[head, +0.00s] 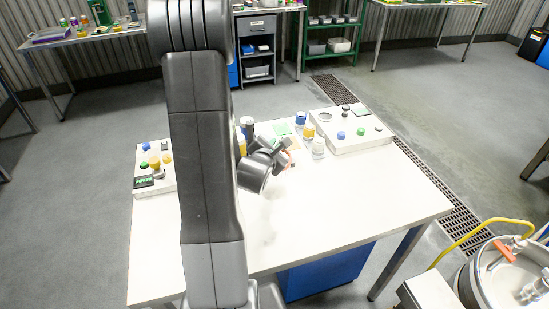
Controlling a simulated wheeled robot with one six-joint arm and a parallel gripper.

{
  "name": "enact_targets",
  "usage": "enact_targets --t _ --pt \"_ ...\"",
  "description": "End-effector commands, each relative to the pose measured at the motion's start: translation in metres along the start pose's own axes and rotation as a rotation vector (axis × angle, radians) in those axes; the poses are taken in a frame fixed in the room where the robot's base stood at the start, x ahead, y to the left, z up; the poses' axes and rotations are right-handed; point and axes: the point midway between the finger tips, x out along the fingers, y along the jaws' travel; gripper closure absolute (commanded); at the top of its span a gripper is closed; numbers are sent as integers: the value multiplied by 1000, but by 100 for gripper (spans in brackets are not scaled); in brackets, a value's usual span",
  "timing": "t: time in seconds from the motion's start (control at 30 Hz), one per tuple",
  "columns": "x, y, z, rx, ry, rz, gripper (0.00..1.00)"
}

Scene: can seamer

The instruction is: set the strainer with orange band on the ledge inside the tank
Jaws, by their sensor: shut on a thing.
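My gripper (281,153) is over the far middle of the white table, partly behind my own arm. The round metal tank (473,286) stands at the lower right, cut off by the picture edge. An orange piece (497,254) and metal fittings show inside it. The ledge cannot be made out clearly. My gripper is well away from the tank, to its upper left.
The white table (350,205) has a clear front and right. Blue-lidded (300,118) and yellow-lidded (309,131) jars stand near the gripper. Control panels (345,133) sit at the back right and left. A yellow hose (470,234) arches beside the tank. A floor drain (440,195) runs past the table.

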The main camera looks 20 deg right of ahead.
Motion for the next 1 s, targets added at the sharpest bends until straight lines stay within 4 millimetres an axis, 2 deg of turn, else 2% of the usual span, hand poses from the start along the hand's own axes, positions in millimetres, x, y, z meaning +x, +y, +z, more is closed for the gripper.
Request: enact_targets --t 0.43,0.93,0.97,1.0 --pt "12 -22 -30 0 2 -1 100" --pt "15 -26 -37 1 -1 1 100" --pt "15 -26 -36 1 -1 1 86" --pt "14 -26 -36 1 0 1 78"
